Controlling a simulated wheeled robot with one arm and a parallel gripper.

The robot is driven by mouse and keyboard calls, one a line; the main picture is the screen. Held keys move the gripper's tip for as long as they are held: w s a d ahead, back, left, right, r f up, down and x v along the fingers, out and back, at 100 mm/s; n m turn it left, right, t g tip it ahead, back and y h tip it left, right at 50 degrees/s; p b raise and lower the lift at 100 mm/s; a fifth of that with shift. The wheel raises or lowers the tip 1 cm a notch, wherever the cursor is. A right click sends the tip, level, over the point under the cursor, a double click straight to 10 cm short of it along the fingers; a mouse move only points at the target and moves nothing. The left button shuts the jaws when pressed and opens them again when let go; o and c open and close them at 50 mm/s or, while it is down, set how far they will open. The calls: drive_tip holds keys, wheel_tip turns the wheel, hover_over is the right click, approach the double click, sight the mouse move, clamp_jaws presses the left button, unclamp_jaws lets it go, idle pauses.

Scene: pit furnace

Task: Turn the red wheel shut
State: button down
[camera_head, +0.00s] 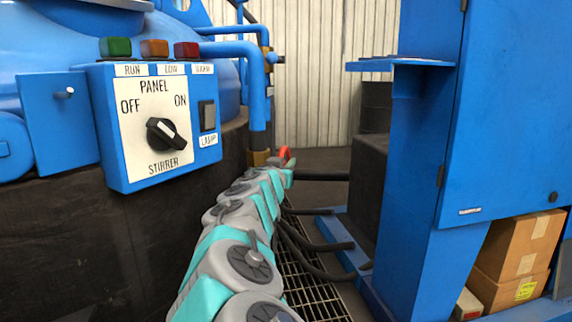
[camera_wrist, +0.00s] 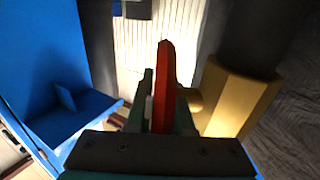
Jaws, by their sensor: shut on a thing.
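The red wheel (camera_wrist: 165,75) is seen edge-on in the wrist view, upright between the two fingers of my gripper (camera_wrist: 162,105). My gripper is shut on it. A short brass stem joins the wheel to a brass valve body (camera_wrist: 238,98) on its right. In the head view only a small red arc of the wheel (camera_head: 286,152) shows past the end of my arm, beside the blue pipe's brass fitting (camera_head: 260,158). My gripper (camera_head: 285,168) is mostly hidden there by my own arm. How far the wheel is turned cannot be told.
A blue control panel (camera_head: 153,120) with a stirrer knob and colored lamps stands at left. A tall blue cabinet (camera_head: 510,110) stands at right, with cardboard boxes (camera_head: 515,255) below. Dark hoses (camera_head: 310,243) cross the floor grating (camera_head: 310,285) right of my arm.

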drive_tip(key=shift+r+g+p, duration=0.15)
drive_tip(key=shift+g+p, duration=0.15)
drive_tip(key=shift+p, duration=0.5)
drive_tip(key=g+p, duration=0.1)
drive_tip(key=p, duration=0.1)
drive_tip(key=shift+a+r+p, duration=0.1)
drive_tip(key=shift+p, duration=0.2)
drive_tip(key=g+y+p, duration=0.1)
drive_tip(key=g+p, duration=0.2)
drive_tip(key=p, duration=0.4)
drive_tip(key=shift+s+f+p, duration=0.1)
drive_tip(key=shift+f+p, duration=0.1)
drive_tip(key=shift+p, duration=0.2)
drive_tip(key=g+p, duration=0.1)
drive_tip(key=p, duration=0.1)
drive_tip(key=g+p, duration=0.1)
drive_tip(key=shift+s+a+f+g+y+p, duration=0.1)
drive_tip(key=shift+f+g+y+p, duration=0.2)
drive_tip(key=shift+f+p, duration=0.1)
drive_tip(key=shift+s+f+g+p, duration=0.15)
drive_tip(key=shift+f+g+p, duration=0.15)
drive_tip(key=shift+g+p, duration=0.45)
drive_tip(key=shift+s+f+g+p, duration=0.1)
drive_tip(key=shift+f+g+p, duration=0.2)
drive_tip(key=shift+g, duration=0.75)
drive_tip(key=c, duration=0.8)
unclamp_jaws()
